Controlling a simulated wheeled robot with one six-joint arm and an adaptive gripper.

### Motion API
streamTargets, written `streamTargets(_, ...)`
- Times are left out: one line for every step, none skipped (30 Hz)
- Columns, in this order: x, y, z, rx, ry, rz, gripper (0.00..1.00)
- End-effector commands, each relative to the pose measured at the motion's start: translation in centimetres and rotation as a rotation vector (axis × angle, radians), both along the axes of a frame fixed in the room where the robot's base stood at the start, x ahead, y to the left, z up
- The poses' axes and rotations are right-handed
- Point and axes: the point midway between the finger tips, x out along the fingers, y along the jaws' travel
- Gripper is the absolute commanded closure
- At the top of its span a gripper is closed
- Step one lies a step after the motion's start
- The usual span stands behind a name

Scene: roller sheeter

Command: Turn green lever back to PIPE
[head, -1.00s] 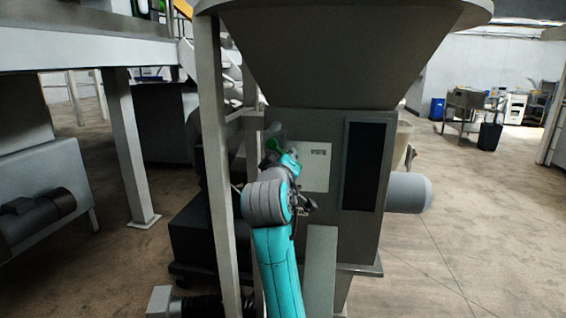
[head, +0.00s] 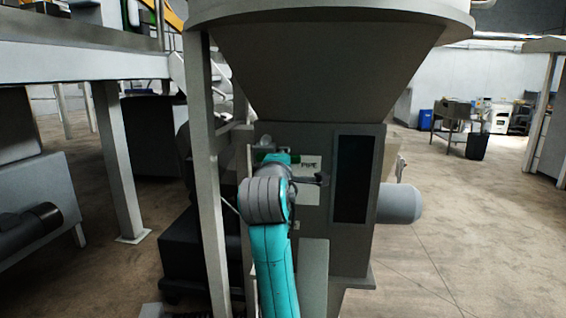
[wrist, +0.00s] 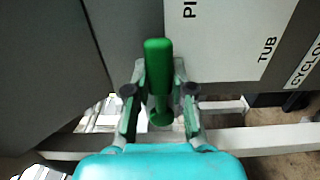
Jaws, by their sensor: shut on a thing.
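The green lever (wrist: 158,70) stands between the two fingers of my gripper (wrist: 159,92) in the wrist view, and the fingers are closed on it. Its rounded handle points up in that picture, towards the "PI" end of the white label plate (wrist: 222,35), which also reads "TUB" lower right. My teal wrist hides most of the lever and the fingers there.
The machine's grey body carries a dark panel (head: 355,180) right of the plate and a grey motor cylinder (head: 400,204) on its right side. A wide hopper (head: 320,70) hangs above. A grey frame post (head: 205,190) stands close left of my arm. Open floor lies to the right.

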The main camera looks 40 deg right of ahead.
Motion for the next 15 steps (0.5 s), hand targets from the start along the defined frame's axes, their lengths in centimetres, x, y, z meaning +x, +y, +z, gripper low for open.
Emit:
streamTargets(0.06, 0.05, -0.03, -0.005, 0.009, 0.002, 1.0)
streamTargets(0.06, 0.05, 0.0, -0.008, 0.013, 0.002, 1.0)
streamTargets(0.06, 0.05, 0.03, -0.011, 0.018, 0.002, 1.0)
streamTargets(0.06, 0.05, 0.04, -0.014, 0.021, 0.002, 1.0)
streamTargets(0.07, 0.05, 0.06, -0.016, 0.024, 0.002, 1.0)
streamTargets(0.07, 0.05, 0.07, -0.018, 0.026, 0.002, 1.0)
streamTargets(0.07, 0.05, 0.08, -0.019, 0.027, 0.002, 1.0)
streamTargets(0.07, 0.05, 0.09, -0.019, 0.028, 0.002, 1.0)
streamTargets(0.07, 0.05, 0.1, -0.02, 0.029, 0.002, 1.0)
streamTargets(0.07, 0.05, 0.1, -0.02, 0.029, 0.002, 1.0)
streamTargets(0.07, 0.05, 0.11, -0.021, 0.028, 0.002, 1.0)
streamTargets(0.07, 0.05, 0.12, -0.021, 0.028, 0.002, 1.0)
streamTargets(0.07, 0.05, 0.12, -0.021, 0.028, 0.002, 1.0)
streamTargets(0.07, 0.05, 0.13, -0.021, 0.028, 0.002, 1.0)
streamTargets(0.07, 0.05, 0.13, -0.021, 0.028, 0.002, 1.0)
